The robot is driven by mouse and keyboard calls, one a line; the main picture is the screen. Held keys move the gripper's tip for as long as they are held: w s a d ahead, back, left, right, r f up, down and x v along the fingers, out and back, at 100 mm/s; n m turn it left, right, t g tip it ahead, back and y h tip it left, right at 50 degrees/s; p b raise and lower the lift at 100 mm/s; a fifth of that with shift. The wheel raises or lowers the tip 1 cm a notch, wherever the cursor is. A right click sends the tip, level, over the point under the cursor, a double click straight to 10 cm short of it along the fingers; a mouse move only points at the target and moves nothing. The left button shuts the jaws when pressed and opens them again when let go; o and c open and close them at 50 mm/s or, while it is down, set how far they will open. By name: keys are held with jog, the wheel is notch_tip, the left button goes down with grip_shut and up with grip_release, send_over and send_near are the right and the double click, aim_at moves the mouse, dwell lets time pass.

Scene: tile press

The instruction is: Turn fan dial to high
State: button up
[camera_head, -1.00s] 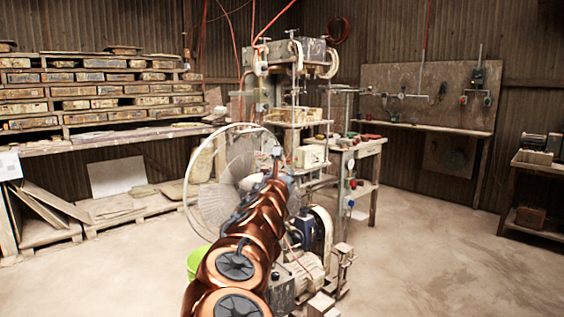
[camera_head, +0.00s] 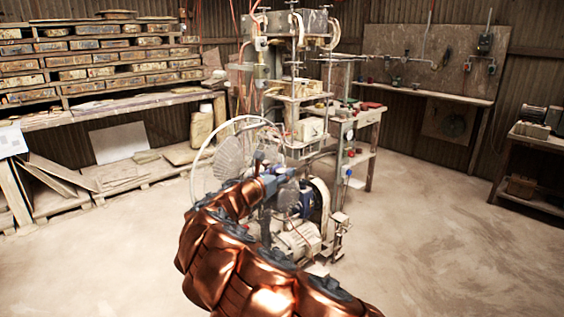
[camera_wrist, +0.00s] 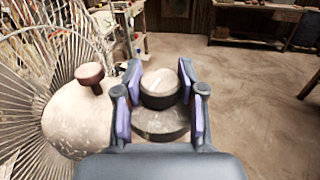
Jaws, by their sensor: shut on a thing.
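The fan (camera_head: 235,160) stands in front of the tile press, with a round wire guard; in the wrist view its guard (camera_wrist: 45,70) fills the left side. The fan's pale, speckled motor housing (camera_wrist: 75,120) carries a small brown knob (camera_wrist: 90,76) on top. A round dial (camera_wrist: 160,88) with a light top and dark rim sits on a wider round base (camera_wrist: 160,122). My gripper (camera_wrist: 158,80) has its purple-padded fingers on both sides of this dial and is shut on it. In the head view my gripper (camera_head: 262,160) is at the fan, small and partly hidden. The dial's markings cannot be read.
The tile press (camera_head: 290,60) stands behind the fan, with a blue motor (camera_head: 312,200) close to its right. Shelves of tile boxes (camera_head: 90,60) line the left wall. A workbench (camera_head: 425,94) is at the back right. The floor (camera_head: 440,230) at right is clear.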

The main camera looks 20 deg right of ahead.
jog(key=shift+w+m+g+h+p, duration=0.1)
jog(key=shift+m+g+h+p, duration=0.65)
jog(key=shift+g+p, duration=0.65)
jog(key=shift+m+g+h+p, duration=0.45)
jog(key=shift+m+g+p, duration=0.6)
jog(key=shift+g+p, duration=0.3)
jog(key=shift+f+m+g+p, duration=0.1)
jog(key=shift+m+g+p, duration=0.7)
jog(key=shift+g, duration=0.35)
jog(key=shift+m+g, duration=0.3)
jog(key=shift+g, duration=0.1)
jog(key=o, duration=1.2)
jog(key=shift+c, duration=0.2)
jog(key=a, duration=1.2)
jog(key=shift+s, duration=0.4)
